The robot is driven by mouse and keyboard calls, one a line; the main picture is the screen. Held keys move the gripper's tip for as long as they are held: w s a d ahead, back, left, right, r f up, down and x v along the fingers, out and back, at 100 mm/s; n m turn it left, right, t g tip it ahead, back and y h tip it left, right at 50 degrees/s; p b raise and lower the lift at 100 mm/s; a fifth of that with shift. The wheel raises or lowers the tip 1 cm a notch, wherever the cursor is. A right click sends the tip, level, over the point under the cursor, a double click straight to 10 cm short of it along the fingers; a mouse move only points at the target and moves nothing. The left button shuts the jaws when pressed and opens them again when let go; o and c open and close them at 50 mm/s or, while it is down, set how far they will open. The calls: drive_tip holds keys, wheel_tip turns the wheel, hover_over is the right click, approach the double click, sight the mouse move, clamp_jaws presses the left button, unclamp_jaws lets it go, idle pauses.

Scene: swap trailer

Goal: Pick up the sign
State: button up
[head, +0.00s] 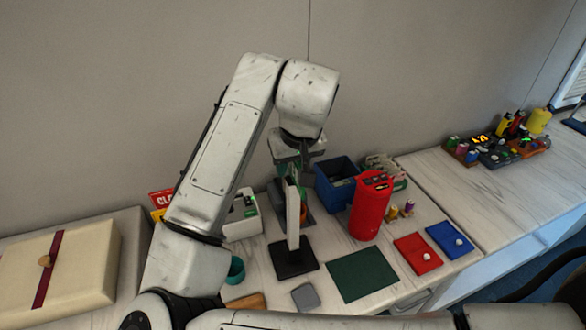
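My gripper (294,176) is well to the right of this sign, pointing down at the top of a thin white upright panel (293,222) over a black square base (293,262). I cannot tell whether the gripper touches the panel. Its fingers are small and partly hidden, so its opening does not show.
A red cylinder (370,210) and a blue bin (335,184) stand right of the gripper. A white device (242,217) and a teal cup (236,270) are left. A dark green mat (361,275) is in front. A cream box (75,270) is far left. The right counter's middle is clear.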

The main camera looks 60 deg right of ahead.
drive_tip(key=shift+f, duration=0.2)
idle(0.4)
drive_tip(key=shift+c, duration=0.4)
clamp_jaws()
